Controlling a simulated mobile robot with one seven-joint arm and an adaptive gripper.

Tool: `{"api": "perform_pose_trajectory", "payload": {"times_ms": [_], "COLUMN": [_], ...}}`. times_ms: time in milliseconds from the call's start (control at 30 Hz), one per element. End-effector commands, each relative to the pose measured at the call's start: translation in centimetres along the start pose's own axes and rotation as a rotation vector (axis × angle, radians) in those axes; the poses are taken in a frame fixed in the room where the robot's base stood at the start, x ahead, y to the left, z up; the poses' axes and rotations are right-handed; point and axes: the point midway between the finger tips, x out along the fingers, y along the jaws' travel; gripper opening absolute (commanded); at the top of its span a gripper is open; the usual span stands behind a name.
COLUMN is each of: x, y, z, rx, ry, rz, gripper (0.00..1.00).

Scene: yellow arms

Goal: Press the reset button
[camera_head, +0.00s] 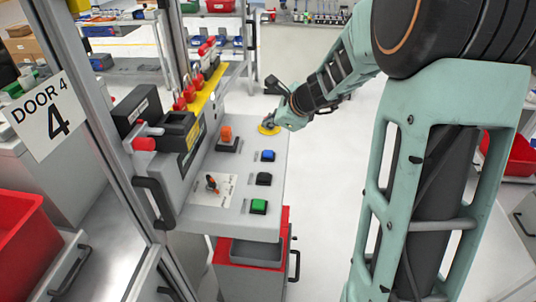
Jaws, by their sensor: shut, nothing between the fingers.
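The control panel (215,219) has several push buttons: a blue one (267,155), a black one (264,178) and a green one (258,206) in a row along its right side. An orange switch (226,134) stands to their left. No label reading reset is legible, so I cannot tell which button it is. I see no contact with a button.
A post with a DOOR 4 sign (44,119) stands at the left. Red padlocks (188,88) hang on a yellow bar beside the panel. A small lever (212,184) stands on the panel. A red bin (26,250) is lower left. White floor is clear right of the panel.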

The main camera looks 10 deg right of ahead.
Motion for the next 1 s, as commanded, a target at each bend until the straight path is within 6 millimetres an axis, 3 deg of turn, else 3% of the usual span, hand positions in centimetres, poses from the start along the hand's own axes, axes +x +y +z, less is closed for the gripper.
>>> {"api": "perform_pose_trajectory", "payload": {"times_ms": [500,1000], "x": [4.9,5.4], "y": [3.6,4.0], "z": [-3.6,-3.9], "rx": [0.0,0.0], "ry": [0.0,0.0], "rz": [0.0,0.0], "gripper": [0.0,0.0]}}
